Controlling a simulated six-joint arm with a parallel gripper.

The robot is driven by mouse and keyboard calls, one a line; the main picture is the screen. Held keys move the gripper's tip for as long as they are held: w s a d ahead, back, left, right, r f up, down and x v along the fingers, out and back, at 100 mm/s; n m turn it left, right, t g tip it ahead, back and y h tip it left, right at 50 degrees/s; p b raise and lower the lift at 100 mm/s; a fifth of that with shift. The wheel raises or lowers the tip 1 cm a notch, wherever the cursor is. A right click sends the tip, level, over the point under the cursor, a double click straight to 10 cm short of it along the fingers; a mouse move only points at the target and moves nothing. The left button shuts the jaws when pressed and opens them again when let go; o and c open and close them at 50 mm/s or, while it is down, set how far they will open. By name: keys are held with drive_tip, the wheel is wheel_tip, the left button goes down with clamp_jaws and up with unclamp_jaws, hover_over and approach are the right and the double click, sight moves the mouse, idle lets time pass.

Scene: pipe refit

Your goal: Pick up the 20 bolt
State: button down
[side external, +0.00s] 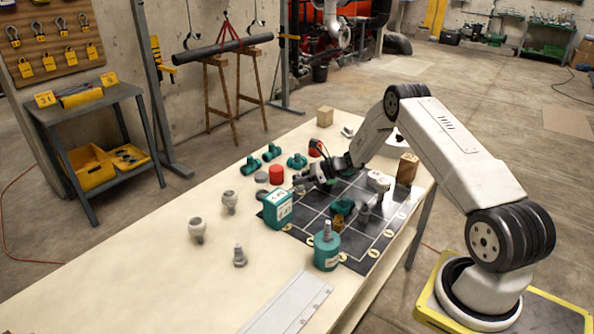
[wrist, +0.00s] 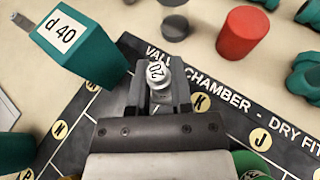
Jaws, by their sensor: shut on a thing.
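The 20 bolt (wrist: 157,72) is a grey metal bolt with "20" on its pale head. In the wrist view it stands head up between the jaws of my gripper (wrist: 160,92), which is shut on it. In the side external view my gripper (side external: 316,180) is low over the far left edge of the black grid board (side external: 308,217). The bolt is too small to make out clearly there. I cannot tell whether its lower end touches the board, as the gripper hides it.
A teal "d 40" block (wrist: 88,50) stands close left of the gripper. A red cylinder (wrist: 242,34) and a grey cylinder (wrist: 174,27) stand beyond.

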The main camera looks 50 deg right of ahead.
drive_tip(key=s+a+r, duration=0.4)
drive_tip(key=s+r, duration=0.4)
drive_tip(key=s, duration=0.4)
drive_tip(key=shift+r, duration=0.3)
drive_tip(key=shift+a, duration=0.1)
idle(0.3)
